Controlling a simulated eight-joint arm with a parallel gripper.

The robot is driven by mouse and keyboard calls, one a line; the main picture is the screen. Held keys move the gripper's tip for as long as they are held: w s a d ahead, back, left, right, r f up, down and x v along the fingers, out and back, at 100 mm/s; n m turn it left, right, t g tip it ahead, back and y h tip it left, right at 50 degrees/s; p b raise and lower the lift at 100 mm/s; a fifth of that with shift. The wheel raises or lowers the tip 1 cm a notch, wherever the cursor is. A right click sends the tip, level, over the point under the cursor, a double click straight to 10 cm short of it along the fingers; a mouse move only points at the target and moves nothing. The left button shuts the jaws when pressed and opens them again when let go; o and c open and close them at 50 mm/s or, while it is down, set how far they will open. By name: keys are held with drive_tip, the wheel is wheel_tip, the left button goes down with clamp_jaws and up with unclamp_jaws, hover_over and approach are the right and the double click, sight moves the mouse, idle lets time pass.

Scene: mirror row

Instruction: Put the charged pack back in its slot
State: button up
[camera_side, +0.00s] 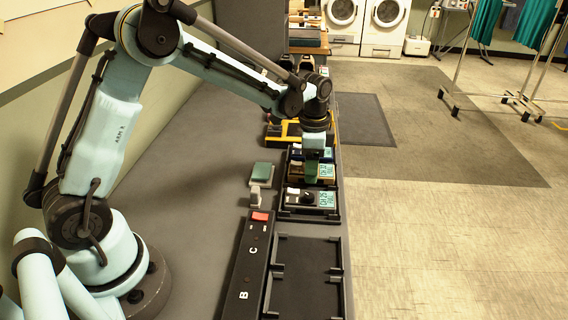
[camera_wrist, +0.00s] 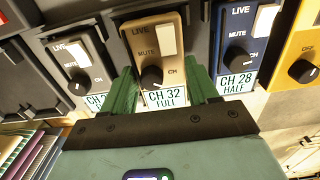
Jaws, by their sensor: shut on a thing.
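A tan pack (camera_wrist: 155,45) labelled CH 32 FULL, with a white patch and a black knob, lies between the green fingers of my gripper (camera_wrist: 162,76) in the wrist view. The fingers are shut on its two sides. The tan pack (camera_side: 326,172) also shows in the side view, partly hidden by my gripper (camera_side: 312,168). A grey pack (camera_side: 312,199) lies on its near side and a navy pack (camera_wrist: 242,40) labelled CH 28 HALF on its other side. I cannot tell whether the tan pack is seated or slightly raised.
A black tray (camera_side: 338,268) with bare compartments is nearest the camera, beside a black strip (camera_side: 247,262) marked B and C with a red switch. A green-topped block (camera_side: 262,170) and a small grey piece (camera_side: 254,196) stand left of the row. A yellow pack (camera_wrist: 303,50) is beyond the navy one.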

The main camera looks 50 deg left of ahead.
drive_tip(key=shift+f, duration=0.3)
drive_tip(key=o, duration=1.3)
drive_tip(key=shift+o, duration=0.2)
wheel_tip(320, 180, up, 12)
drive_tip(key=s+d+n+t, duration=0.1)
drive_tip(key=s+n+t, duration=0.6)
drive_tip(key=s, duration=0.9)
drive_tip(key=shift+s+f+n, duration=0.25)
drive_tip(key=shift+s+n, duration=0.1)
drive_tip(key=shift+n, duration=0.65)
